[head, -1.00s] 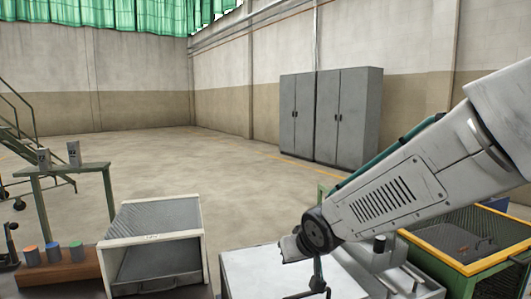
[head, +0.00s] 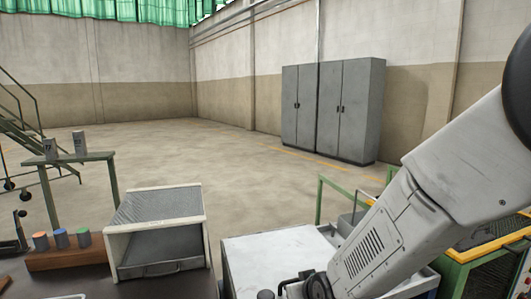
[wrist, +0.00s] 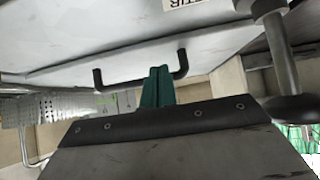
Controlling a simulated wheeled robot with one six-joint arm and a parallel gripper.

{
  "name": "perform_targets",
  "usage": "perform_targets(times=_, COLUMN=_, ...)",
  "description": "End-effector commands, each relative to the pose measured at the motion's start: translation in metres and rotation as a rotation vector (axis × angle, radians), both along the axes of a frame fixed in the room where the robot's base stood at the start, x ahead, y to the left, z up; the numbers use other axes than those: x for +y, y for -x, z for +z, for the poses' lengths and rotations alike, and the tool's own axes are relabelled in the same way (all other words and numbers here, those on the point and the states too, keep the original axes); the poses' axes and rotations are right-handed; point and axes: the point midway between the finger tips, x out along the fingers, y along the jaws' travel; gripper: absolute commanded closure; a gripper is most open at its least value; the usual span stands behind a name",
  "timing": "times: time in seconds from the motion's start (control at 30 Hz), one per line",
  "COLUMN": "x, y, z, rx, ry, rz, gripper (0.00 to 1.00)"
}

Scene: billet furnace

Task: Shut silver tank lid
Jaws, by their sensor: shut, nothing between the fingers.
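A pale silver panel with a black bar handle (wrist: 140,80) spans the upper part of the wrist view; it looks like the tank lid (wrist: 215,55). My gripper (wrist: 158,74) shows as dark green fingers pressed together, with nothing between them. The fingertips overlap the handle's right half in the picture; I cannot tell whether they touch it. In the head view the pale top of a silver box, likely the tank (head: 268,250), stands at bottom centre. My arm covers its right side, and the fingers are hidden there. The lid's angle is unclear.
An open-fronted white-framed box (head: 157,230) stands left of the tank. Several colour-topped cylinders sit on a brown block (head: 65,258) at far left. A green frame with a yellow rim (head: 475,250) is at right. Grey cabinets (head: 335,108) stand behind open floor.

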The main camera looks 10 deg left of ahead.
Motion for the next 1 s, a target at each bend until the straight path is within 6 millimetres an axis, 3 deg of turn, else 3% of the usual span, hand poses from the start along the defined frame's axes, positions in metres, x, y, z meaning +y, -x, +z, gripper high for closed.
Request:
perform_targets(times=0.57, x=0.004, y=0.002, z=-0.002, rx=-0.001, ry=-0.001, rz=0.006, gripper=1.0)
perform_targets(times=0.67, x=0.003, y=0.002, z=0.005, rx=-0.001, ry=-0.001, rz=0.004, gripper=1.0)
perform_targets(times=0.83, x=-0.003, y=-0.001, z=0.037, rx=-0.005, ry=-0.004, rz=-0.005, gripper=1.0)
perform_targets(times=0.87, x=-0.006, y=0.001, z=0.041, rx=-0.003, ry=-0.004, rz=-0.007, gripper=1.0)
perform_targets(times=1.0, x=-0.022, y=0.032, z=0.023, rx=0.003, ry=0.001, rz=-0.005, gripper=1.0)
